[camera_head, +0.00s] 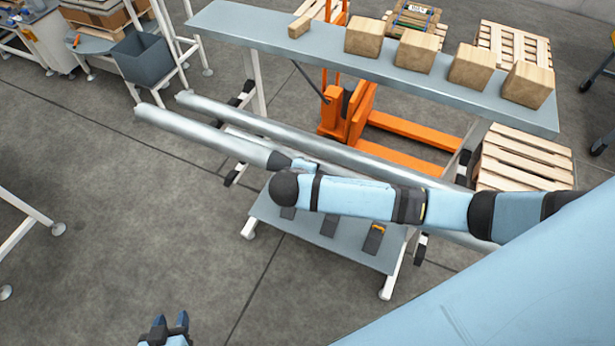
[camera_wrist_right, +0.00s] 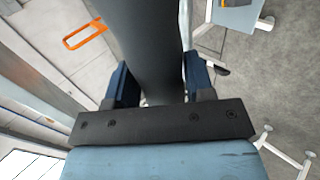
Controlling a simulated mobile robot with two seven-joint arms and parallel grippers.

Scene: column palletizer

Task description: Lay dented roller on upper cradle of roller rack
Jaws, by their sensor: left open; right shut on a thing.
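A long silver roller (camera_head: 200,130) with a dark middle section runs diagonally in the head view. My right gripper (camera_head: 290,163) is at that dark section, largely hidden by my arm. In the right wrist view its fingers (camera_wrist_right: 152,85) are shut on the dark section (camera_wrist_right: 145,45). No dent can be made out. A second silver roller (camera_head: 260,124) lies behind, roughly parallel. The white-legged roller rack (camera_head: 390,275) is below, with dark cradle pieces (camera_head: 232,174) at its side; my right arm hides much of it. My left gripper (camera_head: 170,330) is open and empty at the bottom edge.
A grey shelf (camera_head: 240,25) with several cardboard boxes (camera_head: 416,50) stands behind the rack. An orange pallet truck (camera_head: 350,115) and wooden pallets (camera_head: 520,160) are beyond. A grey bin (camera_head: 143,60) is at upper left.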

